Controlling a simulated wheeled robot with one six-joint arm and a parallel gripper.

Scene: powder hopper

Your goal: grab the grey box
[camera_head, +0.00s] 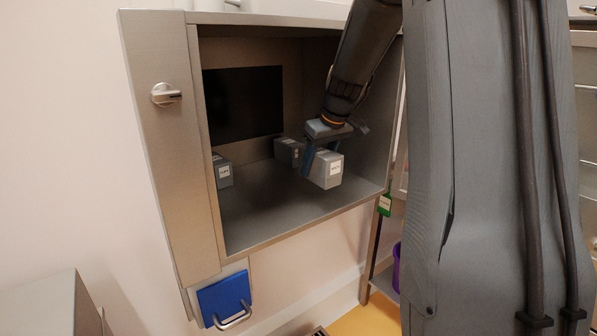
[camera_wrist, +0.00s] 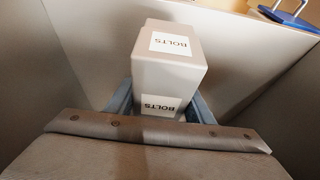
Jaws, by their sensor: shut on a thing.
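A light grey box (camera_head: 327,170) with white labels is held between the blue fingers of my gripper (camera_head: 318,163), inside the steel hopper cabinet. In the wrist view the same grey box (camera_wrist: 168,80) shows labels reading "BOLTS", with my gripper's fingers (camera_wrist: 160,105) on either side of it. The box looks slightly tilted in the head view, and I cannot tell whether it touches the floor. A second grey box (camera_head: 290,151) stands behind it, and a third grey box (camera_head: 222,172) stands at the left.
The open steel cabinet (camera_head: 205,150) has side walls and a front lip around my arm. A dark panel (camera_head: 243,103) is on its back wall. A blue panel with a handle (camera_head: 224,299) hangs below. The cabinet floor's front part is clear.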

